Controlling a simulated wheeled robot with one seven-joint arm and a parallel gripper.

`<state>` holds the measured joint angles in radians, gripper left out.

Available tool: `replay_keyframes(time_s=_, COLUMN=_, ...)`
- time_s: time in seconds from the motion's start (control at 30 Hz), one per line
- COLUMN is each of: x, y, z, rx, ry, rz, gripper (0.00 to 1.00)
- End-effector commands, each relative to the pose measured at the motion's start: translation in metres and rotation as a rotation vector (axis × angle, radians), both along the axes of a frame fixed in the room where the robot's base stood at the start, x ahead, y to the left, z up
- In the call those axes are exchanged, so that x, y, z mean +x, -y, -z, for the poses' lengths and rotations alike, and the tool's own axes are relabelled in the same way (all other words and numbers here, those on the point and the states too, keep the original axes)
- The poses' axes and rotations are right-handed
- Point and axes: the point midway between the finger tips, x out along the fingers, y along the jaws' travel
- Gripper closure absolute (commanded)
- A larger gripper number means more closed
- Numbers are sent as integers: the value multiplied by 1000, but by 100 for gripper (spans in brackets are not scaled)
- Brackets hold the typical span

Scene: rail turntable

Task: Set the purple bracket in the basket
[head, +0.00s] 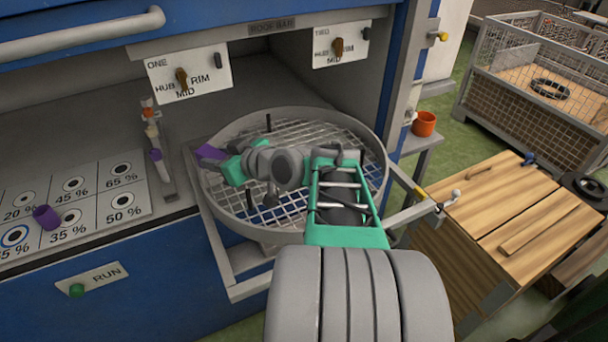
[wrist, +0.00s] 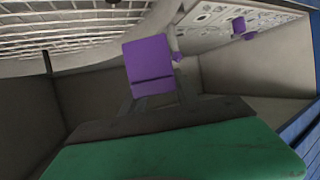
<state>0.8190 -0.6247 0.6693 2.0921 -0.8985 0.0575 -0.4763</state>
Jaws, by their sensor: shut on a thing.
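The purple bracket (head: 210,152) is at the tip of my gripper (head: 228,164), over the left rim of a round mesh-floored basket (head: 290,222). In the wrist view the bracket (wrist: 148,62) shows as a flat purple plate with a dark slot and a small knob on its right side, just past the green gripper part (wrist: 170,155). My gripper is shut on it; the contact itself is mostly hidden. My arm covers much of the basket's middle and front. A larger wire-mesh crate (head: 540,115) stands on the floor at the back right.
A post with coloured rings (head: 156,150) stands left of the round basket. Signs hang from the roof bar behind. An orange cup (head: 424,123) and a wooden crate (head: 520,225) are at right.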

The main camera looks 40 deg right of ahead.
Motion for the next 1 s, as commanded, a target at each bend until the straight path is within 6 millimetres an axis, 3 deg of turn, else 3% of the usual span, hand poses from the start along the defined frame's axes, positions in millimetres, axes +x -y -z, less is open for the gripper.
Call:
replay_keyframes(time_s=0.03, x=-14, y=26, z=-8, rx=-5, ry=4, rz=35, gripper=100)
replay_keyframes(time_s=0.1, x=-32, y=47, z=-19, rx=-5, ry=2, rz=56, gripper=100)
replay_keyframes(time_s=0.23, x=-56, y=67, z=-30, rx=0, ry=-1, rz=80, gripper=100)
replay_keyframes(time_s=0.37, x=-60, y=80, z=-29, rx=6, ry=-3, rz=85, gripper=100)
replay_keyframes(time_s=0.7, x=-41, y=167, z=18, rx=12, ry=-3, rz=84, gripper=100)
replay_keyframes(time_s=0.83, x=-36, y=189, z=46, rx=8, ry=-2, rz=81, gripper=100)
replay_keyframes(time_s=1.0, x=-33, y=203, z=63, rx=5, ry=-1, rz=82, gripper=100)
